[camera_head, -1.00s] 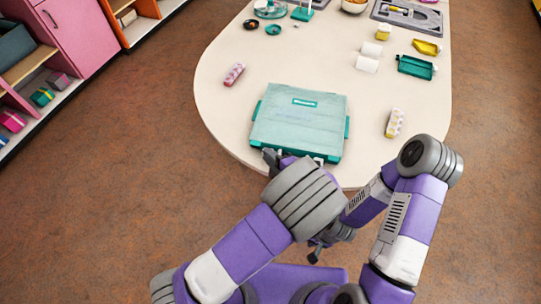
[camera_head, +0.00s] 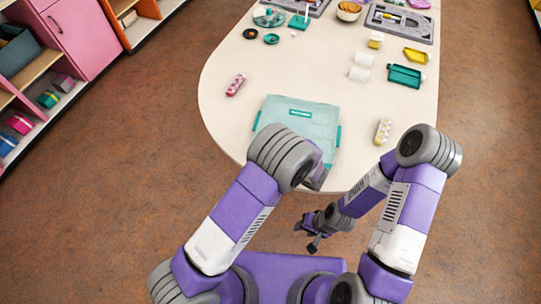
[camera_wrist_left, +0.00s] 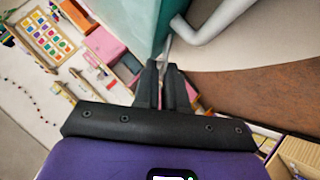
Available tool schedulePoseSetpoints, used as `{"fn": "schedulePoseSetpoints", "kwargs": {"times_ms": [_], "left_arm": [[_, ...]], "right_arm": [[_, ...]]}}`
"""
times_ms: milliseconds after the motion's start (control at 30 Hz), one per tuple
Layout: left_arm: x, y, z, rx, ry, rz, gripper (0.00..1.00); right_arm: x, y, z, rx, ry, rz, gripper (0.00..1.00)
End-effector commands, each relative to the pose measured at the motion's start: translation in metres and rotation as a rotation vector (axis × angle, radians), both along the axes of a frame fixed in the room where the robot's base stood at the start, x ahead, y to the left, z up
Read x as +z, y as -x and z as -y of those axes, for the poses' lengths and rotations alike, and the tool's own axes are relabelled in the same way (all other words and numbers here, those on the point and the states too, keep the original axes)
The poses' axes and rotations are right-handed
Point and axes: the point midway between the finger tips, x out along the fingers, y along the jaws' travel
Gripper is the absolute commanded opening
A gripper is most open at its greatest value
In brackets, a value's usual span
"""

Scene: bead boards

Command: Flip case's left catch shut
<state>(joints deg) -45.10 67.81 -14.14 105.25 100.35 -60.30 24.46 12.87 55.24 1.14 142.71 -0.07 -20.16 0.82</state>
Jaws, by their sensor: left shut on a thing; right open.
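The teal case (camera_head: 292,113) lies closed near the table's front edge, and its front side is largely hidden by my left arm. Its teal wall also shows in the left wrist view (camera_wrist_left: 128,22). My left gripper (camera_wrist_left: 166,68) is at the case wall, its fingers closed on a thin pale piece that looks like a catch. I cannot tell which catch it is or whether it is flipped shut. In the head view the left fingertips are hidden behind my wrist. My right gripper (camera_head: 305,238) is open and empty, off the table's front edge.
A white bar, perhaps the case's handle (camera_wrist_left: 215,18), passes close beside the left fingers. A pink patterned block (camera_head: 236,85) lies left of the case and a pale dotted block (camera_head: 383,131) right of it. A teal tray (camera_head: 405,76) and white rolls (camera_head: 359,74) stand farther back.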

Motion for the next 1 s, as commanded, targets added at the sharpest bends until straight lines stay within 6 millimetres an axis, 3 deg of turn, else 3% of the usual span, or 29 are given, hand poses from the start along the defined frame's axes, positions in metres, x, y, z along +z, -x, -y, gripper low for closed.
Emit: {"fn": "schedulePoseSetpoints", "kwargs": {"times_ms": [233,267,433,767,1000], "left_arm": [[-0.001,0.0,0.0,-0.001,0.001,-0.002,0.0],[-0.001,0.0,0.001,-0.001,0.001,-0.002,0.13],[-0.001,0.0,0.0,-0.001,0.001,0.0,0.38],[0.002,0.001,0.002,0.001,0.001,0.001,0.38],[0.025,0.009,0.018,0.013,0.001,0.002,0.38]], "right_arm": [[-0.001,0.0,0.0,0.0,0.0,0.0,0.45],[-0.001,0.0,0.0,0.0,0.0,0.0,0.45],[-0.001,0.0,0.0,0.0,0.0,0.0,0.45],[0.002,0.0,0.0,0.0,0.0,0.0,0.45],[0.024,0.0,0.0,0.0,0.0,0.0,0.45]]}}
